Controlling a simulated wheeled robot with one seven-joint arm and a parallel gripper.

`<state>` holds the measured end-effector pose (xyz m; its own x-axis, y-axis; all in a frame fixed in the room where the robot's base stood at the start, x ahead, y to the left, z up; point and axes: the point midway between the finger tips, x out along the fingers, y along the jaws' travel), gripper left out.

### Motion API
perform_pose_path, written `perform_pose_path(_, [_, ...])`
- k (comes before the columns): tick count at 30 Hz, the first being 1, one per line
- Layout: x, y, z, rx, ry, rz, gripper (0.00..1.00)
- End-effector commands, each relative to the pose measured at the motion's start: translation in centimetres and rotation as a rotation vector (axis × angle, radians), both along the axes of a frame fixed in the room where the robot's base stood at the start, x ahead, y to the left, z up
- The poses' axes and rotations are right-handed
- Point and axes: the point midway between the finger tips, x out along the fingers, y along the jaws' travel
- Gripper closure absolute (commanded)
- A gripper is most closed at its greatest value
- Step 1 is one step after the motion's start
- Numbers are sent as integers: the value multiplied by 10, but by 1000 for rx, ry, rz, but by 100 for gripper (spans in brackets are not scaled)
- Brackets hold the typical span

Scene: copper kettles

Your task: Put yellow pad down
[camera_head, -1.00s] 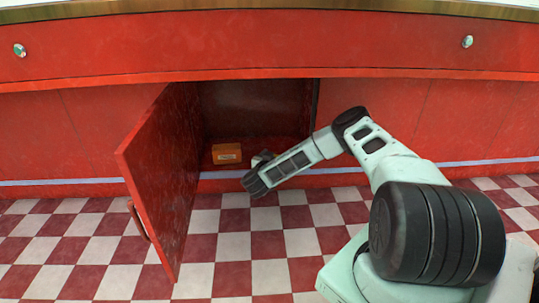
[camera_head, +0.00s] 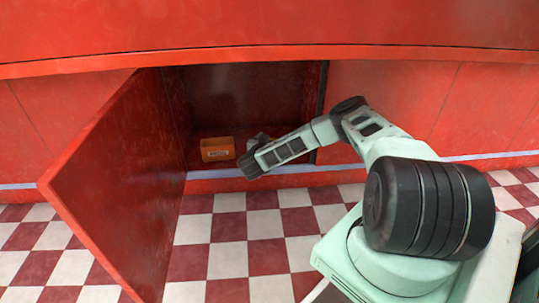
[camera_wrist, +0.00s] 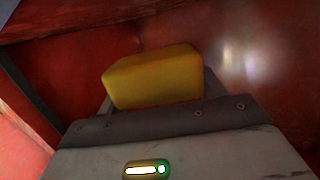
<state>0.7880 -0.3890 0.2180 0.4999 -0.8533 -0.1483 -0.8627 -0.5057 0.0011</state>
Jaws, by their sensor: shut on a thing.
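The yellow pad (camera_wrist: 153,78), a thick block with rounded edges, sits between the fingers of my gripper in the wrist view. Its lower part is hidden by the gripper body. My gripper (camera_head: 256,143) is shut on it and reaches into the open red cabinet, near the front of its floor, in the head view. The wrist hides most of the fingers there, and I cannot make out the held pad in that view. Red cabinet walls surround the pad in the wrist view; whether it touches the floor is unclear.
An orange box with a label (camera_head: 217,149) stands on the cabinet floor, left of my gripper. The open cabinet door (camera_head: 120,180) swings out at the left. The cabinet's right edge (camera_head: 322,100) is close to my arm. Checkered floor lies in front.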

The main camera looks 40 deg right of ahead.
Motion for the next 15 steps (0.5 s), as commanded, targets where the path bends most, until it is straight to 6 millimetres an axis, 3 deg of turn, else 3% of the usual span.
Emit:
perform_pose_path(11, [0, 0, -45, 2, -1, -1, 54])
perform_pose_path(15, [0, 0, -46, 0, -1, 0, 54])
